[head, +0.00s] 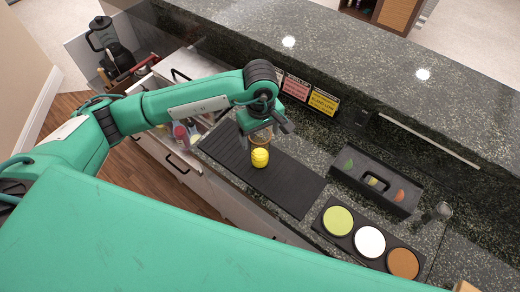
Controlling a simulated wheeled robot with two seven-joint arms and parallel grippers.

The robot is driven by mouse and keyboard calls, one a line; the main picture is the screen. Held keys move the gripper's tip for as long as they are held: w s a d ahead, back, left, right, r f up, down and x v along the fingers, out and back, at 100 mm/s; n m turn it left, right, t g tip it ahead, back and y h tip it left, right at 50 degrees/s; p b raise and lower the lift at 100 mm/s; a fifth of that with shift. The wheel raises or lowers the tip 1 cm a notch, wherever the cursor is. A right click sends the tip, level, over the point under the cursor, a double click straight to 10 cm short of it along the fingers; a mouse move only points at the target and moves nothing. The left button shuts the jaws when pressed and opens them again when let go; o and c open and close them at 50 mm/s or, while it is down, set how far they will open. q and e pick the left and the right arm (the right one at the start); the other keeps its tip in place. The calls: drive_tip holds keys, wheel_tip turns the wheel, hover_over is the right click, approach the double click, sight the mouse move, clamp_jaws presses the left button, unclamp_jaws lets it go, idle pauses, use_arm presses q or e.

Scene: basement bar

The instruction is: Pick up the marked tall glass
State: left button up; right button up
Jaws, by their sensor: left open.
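A small bright yellow, ribbed object (260,158) stands on the black bar mat (299,199). I cannot tell for sure whether it is the marked tall glass. My left gripper (264,128) is open above and just behind it, at the end of the green left arm. A brownish rounded form shows between the gripper and the yellow object, partly hidden by the gripper. I cannot tell whether the fingers touch anything. My right gripper is not in view.
A black caddy (376,183) and a black tray (326,232) with green, white and brown round fills lie to the right. A small clear glass (441,211) stands beyond them. The raised granite ledge (340,60) runs behind. An open drawer with bottles (181,134) is at left.

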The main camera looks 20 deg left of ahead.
sight(260, 142)
use_arm(q)
wheel_tip(260, 142, down, 4)
drive_tip(key=shift+w+a+r+p, duration=0.1)
drive_tip(key=shift+p, duration=1.1)
drive_tip(key=shift+f, duration=0.3)
drive_tip(key=shift+c, duration=0.5)
drive_tip(key=c, duration=1.4)
clamp_jaws()
drive_tip(key=shift+w+r, duration=0.1)
